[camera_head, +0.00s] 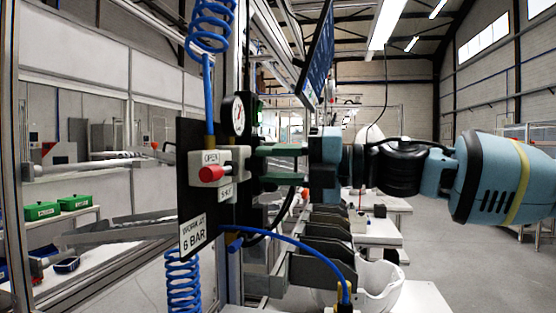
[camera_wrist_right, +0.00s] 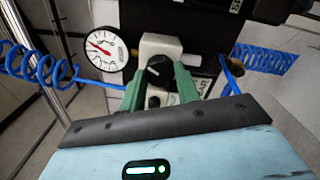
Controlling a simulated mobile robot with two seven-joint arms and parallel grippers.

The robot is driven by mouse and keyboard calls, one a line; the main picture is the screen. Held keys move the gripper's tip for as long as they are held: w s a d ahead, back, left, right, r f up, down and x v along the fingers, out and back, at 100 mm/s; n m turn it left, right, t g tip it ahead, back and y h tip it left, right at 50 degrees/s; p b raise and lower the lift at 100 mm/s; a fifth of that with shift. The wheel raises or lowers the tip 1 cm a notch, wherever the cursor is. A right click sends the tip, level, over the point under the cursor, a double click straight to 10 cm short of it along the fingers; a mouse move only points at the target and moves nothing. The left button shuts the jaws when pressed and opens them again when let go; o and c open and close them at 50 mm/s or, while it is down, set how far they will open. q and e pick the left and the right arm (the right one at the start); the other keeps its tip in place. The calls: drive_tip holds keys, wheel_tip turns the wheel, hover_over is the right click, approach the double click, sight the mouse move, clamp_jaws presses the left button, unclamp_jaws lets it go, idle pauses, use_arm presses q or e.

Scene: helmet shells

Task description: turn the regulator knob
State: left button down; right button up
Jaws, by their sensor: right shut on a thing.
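The regulator knob (camera_wrist_right: 158,71) is black and round, on a pale grey regulator body, in the upper middle of the right wrist view. My right gripper (camera_wrist_right: 161,78) has its green fingers on either side of the knob and is shut on it. In the head view my right gripper (camera_head: 272,164) reaches in from the right to the panel, and the knob is hard to make out there. A white round gauge (camera_head: 233,115) with a red needle is above; it also shows in the wrist view (camera_wrist_right: 104,49). My left gripper is not in view.
A red valve knob (camera_head: 211,174) with an OPEN label stands out from the black panel near my right gripper. A sign (camera_head: 194,236) reads WORK AT 6 BAR. A blue coiled hose (camera_head: 208,27) hangs above. A white helmet shell (camera_head: 378,285) is below my right arm.

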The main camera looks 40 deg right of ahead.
drive_tip(key=m, duration=0.3)
drive_tip(key=shift+r+p, duration=0.1)
drive_tip(key=shift+p, duration=0.2)
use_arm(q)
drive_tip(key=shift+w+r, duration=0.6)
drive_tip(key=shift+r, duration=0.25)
use_arm(e)
drive_tip(key=shift+m, duration=1.3)
drive_tip(key=o, duration=1)
use_arm(q)
drive_tip(key=shift+p, duration=0.3)
